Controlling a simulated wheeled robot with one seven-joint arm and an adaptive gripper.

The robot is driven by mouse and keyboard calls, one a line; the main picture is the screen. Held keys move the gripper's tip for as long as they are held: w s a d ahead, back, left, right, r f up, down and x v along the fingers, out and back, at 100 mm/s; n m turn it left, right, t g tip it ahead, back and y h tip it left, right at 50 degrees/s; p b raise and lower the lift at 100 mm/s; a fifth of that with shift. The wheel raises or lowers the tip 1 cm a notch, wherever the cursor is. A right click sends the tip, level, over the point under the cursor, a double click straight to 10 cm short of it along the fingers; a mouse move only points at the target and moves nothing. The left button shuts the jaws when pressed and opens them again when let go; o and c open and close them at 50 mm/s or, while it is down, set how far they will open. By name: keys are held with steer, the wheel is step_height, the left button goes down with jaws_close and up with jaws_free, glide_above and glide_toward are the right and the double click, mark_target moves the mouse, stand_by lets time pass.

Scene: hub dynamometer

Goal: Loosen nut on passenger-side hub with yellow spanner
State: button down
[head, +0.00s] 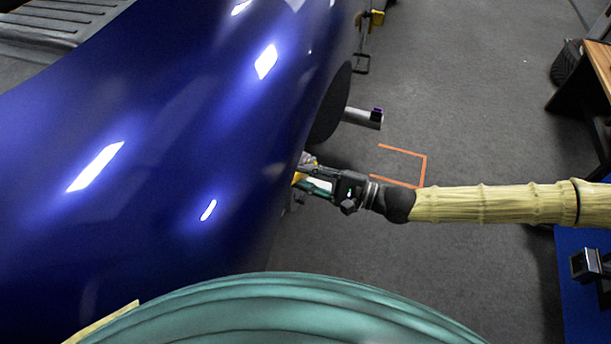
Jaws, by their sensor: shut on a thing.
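My gripper (318,178) is at the side of the glossy blue car body, its fingers pointing left toward the wheel area. It is shut on a yellow piece, which I take to be the yellow spanner (298,178); only a small part shows beside the fingers. A dark round disc (331,105) sits at the car's side just beyond the gripper. A silver cylinder (360,117) with a purple piece at its end sticks out to the right of it. The nut and the spanner's far end are hidden, so I cannot tell whether they touch.
The blue car body (150,150) fills the left. An orange outline (426,170) marks the grey floor (470,110), which is mostly open. A wooden-topped table (598,65) and dark bin (567,62) stand at upper right. A blue surface with a black device (588,265) is at lower right.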

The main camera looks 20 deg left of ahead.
steer(key=shift+d+p, duration=0.45)
steer(key=shift+d, duration=0.3)
stand_by(0.6)
steer(key=shift+d+p, duration=0.35)
steer(key=shift+d, duration=2)
